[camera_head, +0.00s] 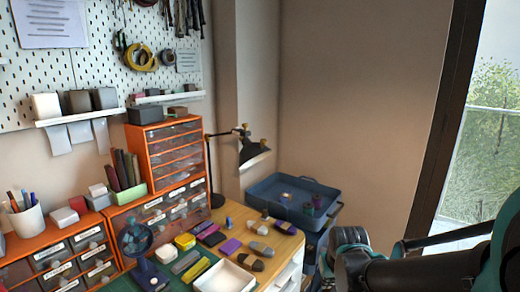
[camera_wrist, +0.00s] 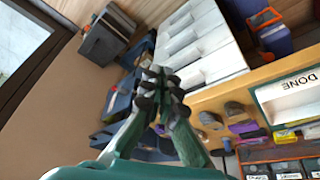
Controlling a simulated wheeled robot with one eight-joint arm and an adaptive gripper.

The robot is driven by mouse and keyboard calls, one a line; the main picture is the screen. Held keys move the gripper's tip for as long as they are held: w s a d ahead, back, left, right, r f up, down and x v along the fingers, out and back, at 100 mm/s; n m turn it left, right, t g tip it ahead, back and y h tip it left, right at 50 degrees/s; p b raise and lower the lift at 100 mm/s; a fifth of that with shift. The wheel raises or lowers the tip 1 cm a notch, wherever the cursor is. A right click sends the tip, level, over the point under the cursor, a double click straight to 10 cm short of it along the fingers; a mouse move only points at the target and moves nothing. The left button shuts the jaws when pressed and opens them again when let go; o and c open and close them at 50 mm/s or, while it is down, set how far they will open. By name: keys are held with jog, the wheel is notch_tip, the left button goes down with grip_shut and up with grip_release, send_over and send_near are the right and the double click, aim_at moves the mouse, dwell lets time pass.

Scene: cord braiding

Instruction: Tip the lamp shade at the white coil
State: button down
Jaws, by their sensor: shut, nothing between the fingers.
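The black desk lamp stands at the desk's back corner in the head view, with its shade (camera_head: 252,152) on a jointed arm.
The desk holds a blue fan (camera_head: 138,245), a white tray (camera_head: 225,277) and several small blocks. Orange drawer units (camera_head: 168,150) stand behind, below a pegboard (camera_head: 100,50). My arm fills the lower right of the head view. The wall right of the lamp is bare.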

jog(key=c, duration=2.2)
grip_release()
jog(key=shift+o, duration=1)
jog(key=shift+w+a, duration=0.1)
jog(key=o, duration=0.6)
jog(key=w+a+r+n+y, duration=0.1)
jog(key=w+a+r+y, duration=0.1)
jog(key=w+a+r, duration=0.1)
jog(key=w+a+r+n+y, duration=0.2)
jog(key=w+a+r, duration=0.1)
jog(key=shift+w+a+r+t+y, duration=0.15)
jog(key=shift+w+a+t+y, duration=0.15)
jog(key=shift+w+y, duration=0.1)
jog(key=shift+o, duration=0.2)
jog(key=n+t+y, duration=0.6)
jog(key=n+y, duration=0.1)
jog(key=y, duration=0.2)
send_near(264, 140)
jog(key=x, duration=1)
jog(key=shift+w+f, duration=0.1)
jog(key=shift+f, duration=0.2)
jog(key=shift+c, duration=0.3)
grip_shut()
